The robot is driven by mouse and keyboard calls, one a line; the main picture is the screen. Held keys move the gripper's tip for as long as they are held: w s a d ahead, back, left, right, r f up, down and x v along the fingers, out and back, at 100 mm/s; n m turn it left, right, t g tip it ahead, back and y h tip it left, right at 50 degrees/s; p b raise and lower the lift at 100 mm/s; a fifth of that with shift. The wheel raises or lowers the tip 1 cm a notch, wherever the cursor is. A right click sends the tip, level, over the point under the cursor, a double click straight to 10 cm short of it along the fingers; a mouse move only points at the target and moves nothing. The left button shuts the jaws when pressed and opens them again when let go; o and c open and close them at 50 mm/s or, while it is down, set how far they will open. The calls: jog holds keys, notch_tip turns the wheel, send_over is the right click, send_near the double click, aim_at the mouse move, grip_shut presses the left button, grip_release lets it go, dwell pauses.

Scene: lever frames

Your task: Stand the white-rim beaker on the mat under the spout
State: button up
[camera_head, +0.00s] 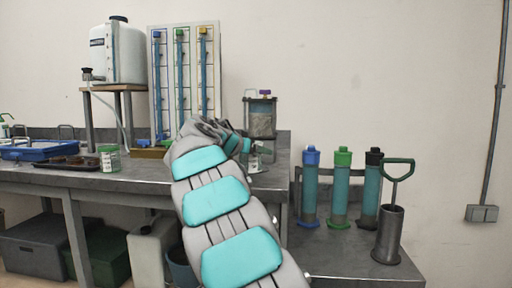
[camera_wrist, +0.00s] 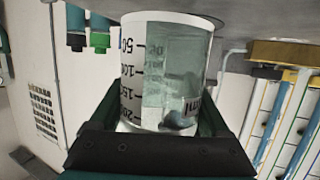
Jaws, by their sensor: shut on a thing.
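My gripper (camera_wrist: 160,150) is shut on the clear beaker (camera_wrist: 175,75), which fills the middle of the wrist view. It has black graduation marks and a white band. The wrist view is upside down, with the grey bench at its top. The beaker looks upright and close to the bench top; I cannot tell whether it touches. In the head view my arm hides most of my gripper (camera_head: 228,135). A clear glass shape (camera_head: 257,160) shows just right of it, and I cannot tell if it is the held beaker.
A green-rim beaker (camera_head: 109,158) stands left on the bench (camera_head: 130,185), near a dark tray (camera_head: 66,163). A tube panel (camera_head: 184,75) stands behind my arm. A purple-knobbed canister (camera_head: 261,117) stands right of it. Capped cylinders (camera_head: 342,188) stand on a lower surface at right.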

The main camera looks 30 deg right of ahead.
jog(key=shift+w+d+f, duration=0.2)
jog(key=shift+w+f, duration=0.15)
jog(key=shift+f, duration=0.35)
jog(key=shift+w+d, duration=0.2)
jog(key=shift+w, duration=0.1)
jog(key=shift+w+d+f+p, duration=0.1)
jog(key=shift+w+d+p, duration=0.4)
jog(key=shift+w, duration=0.45)
jog(key=shift+w+d+f+p, duration=0.1)
jog(key=shift+w+d+p, duration=0.15)
jog(key=shift+w+d, duration=0.6)
jog(key=shift+w+d+p, duration=0.4)
jog(key=shift+w+d, duration=0.1)
jog(key=shift+w, duration=0.5)
jog(key=shift+w+d, duration=0.4)
jog(key=shift+w, duration=0.1)
jog(key=shift+f, duration=0.3)
jog(key=o, duration=1.2)
jog(key=shift+a, duration=0.1)
